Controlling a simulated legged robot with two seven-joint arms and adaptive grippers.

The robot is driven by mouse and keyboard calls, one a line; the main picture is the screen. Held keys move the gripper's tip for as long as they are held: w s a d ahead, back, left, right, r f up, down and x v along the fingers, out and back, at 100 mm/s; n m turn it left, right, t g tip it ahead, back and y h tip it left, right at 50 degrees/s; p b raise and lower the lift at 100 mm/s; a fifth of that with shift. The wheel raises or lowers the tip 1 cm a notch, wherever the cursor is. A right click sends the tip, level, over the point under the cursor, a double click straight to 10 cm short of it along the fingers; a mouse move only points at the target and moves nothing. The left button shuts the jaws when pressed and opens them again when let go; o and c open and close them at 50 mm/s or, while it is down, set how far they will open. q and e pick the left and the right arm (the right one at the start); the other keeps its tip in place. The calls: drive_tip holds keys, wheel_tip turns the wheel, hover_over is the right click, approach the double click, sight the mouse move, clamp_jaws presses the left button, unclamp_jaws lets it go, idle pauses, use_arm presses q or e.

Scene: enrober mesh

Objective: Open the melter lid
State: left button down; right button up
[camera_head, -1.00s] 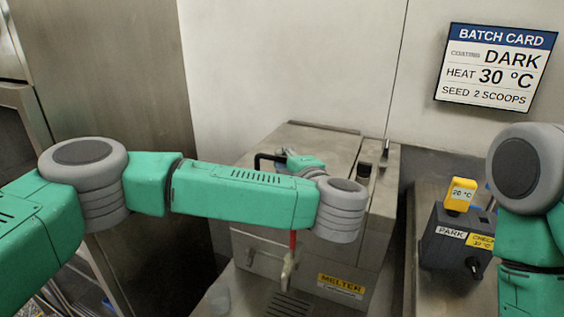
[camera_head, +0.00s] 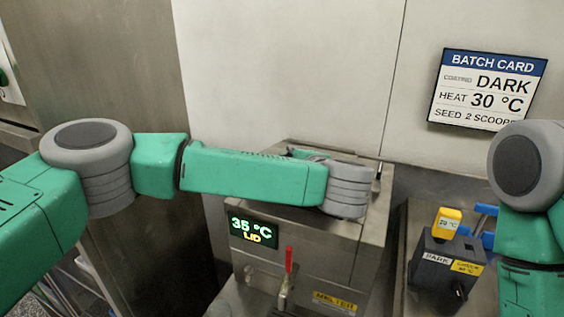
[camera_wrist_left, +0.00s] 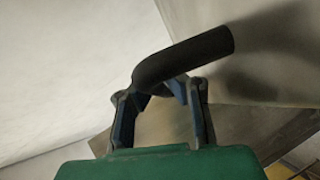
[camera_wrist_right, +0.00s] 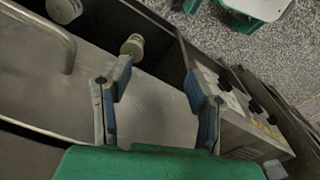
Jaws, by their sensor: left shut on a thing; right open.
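The melter (camera_head: 375,235) is a steel box with a label, a red-levered tap (camera_head: 288,262) and a display (camera_head: 253,230) reading 35 °C and LID. My left arm crosses over its top and hides most of the lid, so I cannot tell whether the lid is raised. In the left wrist view, my left gripper (camera_wrist_left: 160,95) is shut on a dark, bent bar handle (camera_wrist_left: 185,58). That gripper is mostly hidden behind my arm in the head view. My right gripper (camera_wrist_right: 157,78) is open and empty, above a steel surface, away from the melter.
A dark box (camera_head: 440,262) with PARK and CHECK labels and a yellow 20 °C gauge (camera_head: 447,222) stands right of the melter. Blue handles show behind it. The batch card (camera_head: 487,90) hangs on the wall. The right wrist view shows a steel rail (camera_wrist_right: 65,45) and a knobbed panel (camera_wrist_right: 240,110).

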use_arm(q)
drive_tip(key=w+d+r+m+g+p, duration=0.1)
drive_tip(key=w+d+r+p, duration=0.1)
drive_tip(key=w+r+p, duration=0.4)
drive_tip(key=shift+d+r+m+g+p, duration=0.4)
drive_tip(key=shift+r+p, duration=1.1)
drive_tip(key=shift+r, duration=0.95)
use_arm(e)
wheel_tip(320, 180, up, 11)
drive_tip(key=shift+f, duration=0.2)
drive_tip(key=shift+w, duration=0.1)
drive_tip(key=shift+c, duration=0.4)
